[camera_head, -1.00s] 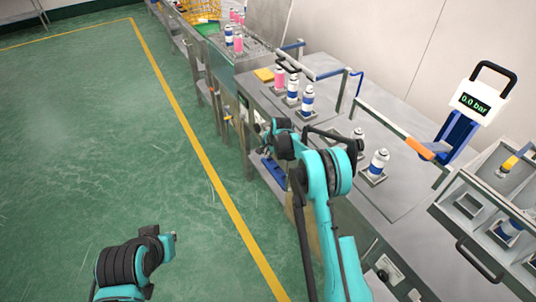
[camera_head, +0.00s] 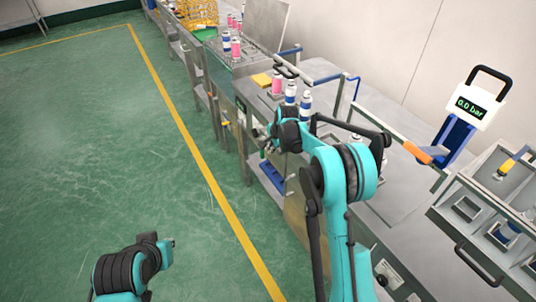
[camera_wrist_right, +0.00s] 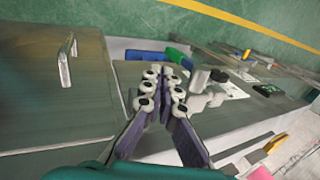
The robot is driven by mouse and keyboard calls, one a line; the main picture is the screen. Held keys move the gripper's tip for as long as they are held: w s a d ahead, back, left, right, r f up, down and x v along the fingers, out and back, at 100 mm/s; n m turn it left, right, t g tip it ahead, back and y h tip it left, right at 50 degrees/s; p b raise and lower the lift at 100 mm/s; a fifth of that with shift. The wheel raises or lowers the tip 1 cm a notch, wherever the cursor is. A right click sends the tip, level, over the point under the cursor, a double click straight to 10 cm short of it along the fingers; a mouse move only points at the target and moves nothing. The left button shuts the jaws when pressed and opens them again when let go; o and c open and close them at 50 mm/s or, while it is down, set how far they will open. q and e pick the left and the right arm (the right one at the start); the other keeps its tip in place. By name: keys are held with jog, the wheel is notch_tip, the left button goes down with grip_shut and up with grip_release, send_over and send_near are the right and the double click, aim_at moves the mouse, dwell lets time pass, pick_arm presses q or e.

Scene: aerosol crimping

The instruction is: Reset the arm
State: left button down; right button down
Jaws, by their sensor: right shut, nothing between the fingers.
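My right arm (camera_head: 345,240) reaches forward along the front of the metal bench in the head view. Its dark wrist (camera_head: 290,132) is at the bench's front edge and mostly hides the gripper. In the right wrist view my right gripper (camera_wrist_right: 163,72) has its fingertips together, with nothing held between them. It hangs in front of the bench, apart from the cans. Part of my left arm (camera_head: 130,268) shows low at the left over the floor, and its gripper cannot be made out.
Pink and blue-white spray cans (camera_head: 305,104) stand on the metal bench (camera_head: 395,195). A gauge reading 0.0 bar (camera_head: 470,107) and a compartmented tray (camera_head: 487,238) are at the right. My right arm partly hides cans behind it. Green floor (camera_head: 100,150) at the left is clear.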

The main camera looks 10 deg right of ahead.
jog(key=shift+v, duration=0.95)
